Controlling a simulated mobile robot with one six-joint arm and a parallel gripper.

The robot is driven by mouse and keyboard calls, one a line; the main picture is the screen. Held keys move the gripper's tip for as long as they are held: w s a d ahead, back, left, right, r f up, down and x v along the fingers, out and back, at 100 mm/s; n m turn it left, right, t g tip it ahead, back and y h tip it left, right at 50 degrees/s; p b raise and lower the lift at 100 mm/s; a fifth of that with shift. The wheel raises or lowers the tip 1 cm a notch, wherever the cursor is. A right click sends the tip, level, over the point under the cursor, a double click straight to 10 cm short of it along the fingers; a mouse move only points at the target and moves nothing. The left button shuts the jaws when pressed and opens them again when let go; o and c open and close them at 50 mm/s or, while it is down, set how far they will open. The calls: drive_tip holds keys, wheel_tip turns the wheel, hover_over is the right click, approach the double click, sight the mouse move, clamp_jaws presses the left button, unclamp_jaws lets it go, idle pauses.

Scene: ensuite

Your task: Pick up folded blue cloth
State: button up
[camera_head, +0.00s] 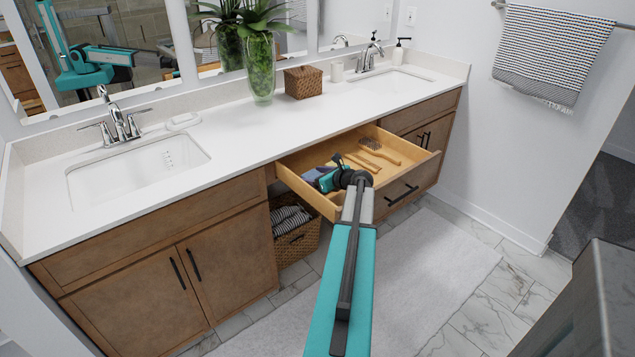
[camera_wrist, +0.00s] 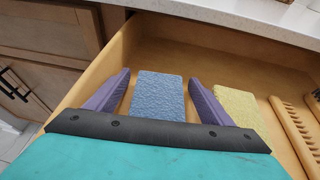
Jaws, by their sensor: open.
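The folded blue cloth (camera_wrist: 158,95) lies flat in the open wooden drawer (camera_head: 415,179), towards its left side. In the wrist view it sits between the two purple fingers of my gripper (camera_wrist: 157,92), with a narrow gap visible on each side. My gripper is open and empty. In the head view my gripper (camera_head: 320,177) is over the left part of the drawer, and my wrist and arm hide most of what lies there. I cannot tell how far the fingertips are above the drawer floor.
A folded yellow cloth (camera_wrist: 237,106) lies just right of the right finger. A wooden comb (camera_wrist: 298,130) and a wooden brush (camera_head: 370,144) lie farther right. The drawer walls and the white countertop (camera_head: 240,118) border the space. A wicker basket (camera_head: 297,240) stands below.

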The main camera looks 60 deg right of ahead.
sight(312, 175)
idle(0.4)
drive_tip(key=c, duration=1.1)
drive_tip(key=shift+r, duration=0.2)
drive_tip(key=shift+r, duration=4.8)
